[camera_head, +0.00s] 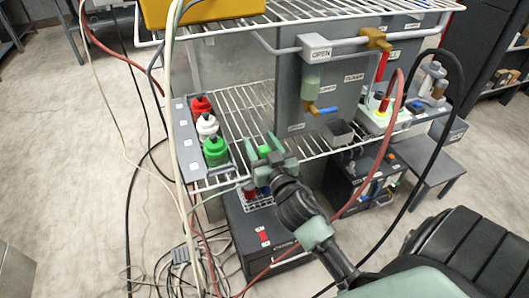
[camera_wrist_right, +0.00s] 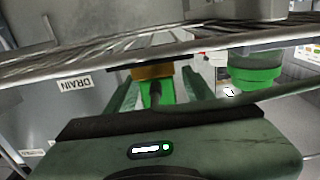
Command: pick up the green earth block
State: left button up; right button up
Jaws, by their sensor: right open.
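A small green block (camera_head: 264,149), which looks like the green earth block, shows between the fingers of my right gripper (camera_head: 265,146). In the right wrist view the green block (camera_wrist_right: 155,92) has a brown-gold part at its far end and lies between the two dark green fingers (camera_wrist_right: 160,92). The fingers stand open around it, and I cannot tell whether either touches it. The gripper body hides its near end. My left gripper is not in view.
A grey panel (camera_head: 191,160) with red, white and green round connectors stands left of the gripper. The wire shelf (camera_head: 240,105) and its front rail are close by. Red and black hoses cross on the right. A black box (camera_head: 250,228) sits below.

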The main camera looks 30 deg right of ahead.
grip_shut()
